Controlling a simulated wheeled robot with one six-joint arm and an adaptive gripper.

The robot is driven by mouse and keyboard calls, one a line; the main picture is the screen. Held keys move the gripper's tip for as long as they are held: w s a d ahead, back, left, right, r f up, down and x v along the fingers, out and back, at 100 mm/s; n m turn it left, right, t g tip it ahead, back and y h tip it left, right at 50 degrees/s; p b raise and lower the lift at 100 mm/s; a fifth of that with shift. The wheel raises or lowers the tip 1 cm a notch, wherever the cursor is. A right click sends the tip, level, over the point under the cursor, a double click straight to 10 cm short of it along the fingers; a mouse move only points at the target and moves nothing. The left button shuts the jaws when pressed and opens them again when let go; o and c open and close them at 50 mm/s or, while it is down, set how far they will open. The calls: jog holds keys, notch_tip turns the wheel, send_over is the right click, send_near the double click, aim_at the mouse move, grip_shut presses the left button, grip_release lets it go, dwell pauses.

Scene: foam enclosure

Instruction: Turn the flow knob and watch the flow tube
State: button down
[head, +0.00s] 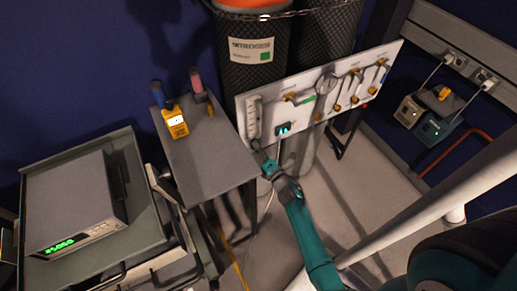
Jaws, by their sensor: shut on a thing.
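The white panel (340,75) stands upright in front of dark gas cylinders. The flow tube (254,117) is a pale vertical block at the panel's left end; any float or level in it is too small to read. My gripper (256,146) is at the lower end of the flow tube, at the end of my teal arm. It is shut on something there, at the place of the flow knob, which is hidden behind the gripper. The knob's turn cannot be seen.
A small display (284,129) glows right of the flow tube. A grey side table (208,150) holds a yellow handheld meter (175,122). A cart (130,212) carries a bench instrument (72,205) with green digits. A pale diagonal pole (420,215) crosses the right side.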

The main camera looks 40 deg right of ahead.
jog(key=n, duration=1.3)
jog(key=shift+y, duration=0.3)
jog(key=shift+g, duration=0.3)
jog(key=c, duration=0.8)
grip_release()
jog(key=shift+r, duration=0.1)
jog(key=shift+o, duration=0.2)
jog(key=v, duration=1.2)
